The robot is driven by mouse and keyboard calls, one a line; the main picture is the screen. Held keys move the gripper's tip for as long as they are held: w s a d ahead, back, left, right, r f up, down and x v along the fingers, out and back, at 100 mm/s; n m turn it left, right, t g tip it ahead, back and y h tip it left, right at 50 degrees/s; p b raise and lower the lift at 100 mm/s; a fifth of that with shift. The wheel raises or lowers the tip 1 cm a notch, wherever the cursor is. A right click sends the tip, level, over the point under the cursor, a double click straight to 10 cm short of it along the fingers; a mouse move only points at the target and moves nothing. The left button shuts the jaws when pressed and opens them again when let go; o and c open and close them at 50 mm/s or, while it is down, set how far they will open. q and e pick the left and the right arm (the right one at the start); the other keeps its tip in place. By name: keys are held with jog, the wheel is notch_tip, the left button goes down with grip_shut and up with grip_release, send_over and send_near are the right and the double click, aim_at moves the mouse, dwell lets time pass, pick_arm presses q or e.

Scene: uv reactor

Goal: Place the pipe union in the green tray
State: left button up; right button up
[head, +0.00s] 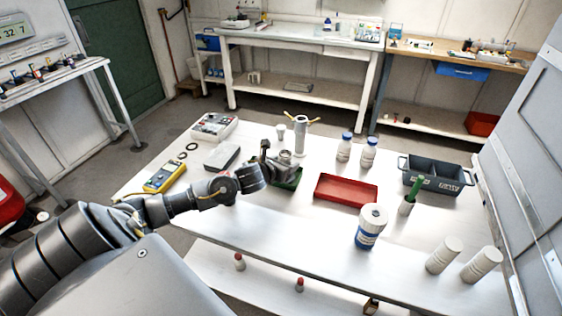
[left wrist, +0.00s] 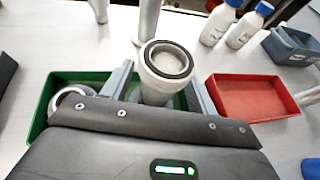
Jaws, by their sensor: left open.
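The green tray (head: 291,184) lies on the white table, partly hidden by my left gripper (head: 274,161). It also shows in the left wrist view (left wrist: 40,119). The pipe union (head: 286,155), seemingly the grey cylindrical fitting with a dark ring in its top, stands over the tray area. In the left wrist view the union (left wrist: 165,72) sits between the two spread fingers of my open gripper. Its lower end is hidden, so I cannot tell whether it touches the tray floor. A silver ring-shaped part (left wrist: 68,100) shows at the tray's left side. My right gripper is out of view.
An empty red tray (head: 346,190) lies right of the green tray. A grey upright pipe with yellow handles (head: 300,137) stands close behind it. Two blue-capped bottles (head: 345,147), a dark divided bin (head: 436,177) and a white-and-blue container (head: 371,226) stand farther right. The front middle of the table is clear.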

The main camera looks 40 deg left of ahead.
pick_arm(q)
jog(key=b+v, duration=0.2)
jog(key=v, duration=1)
jog(key=shift+b, duration=0.4)
jog(key=shift+r, duration=0.15)
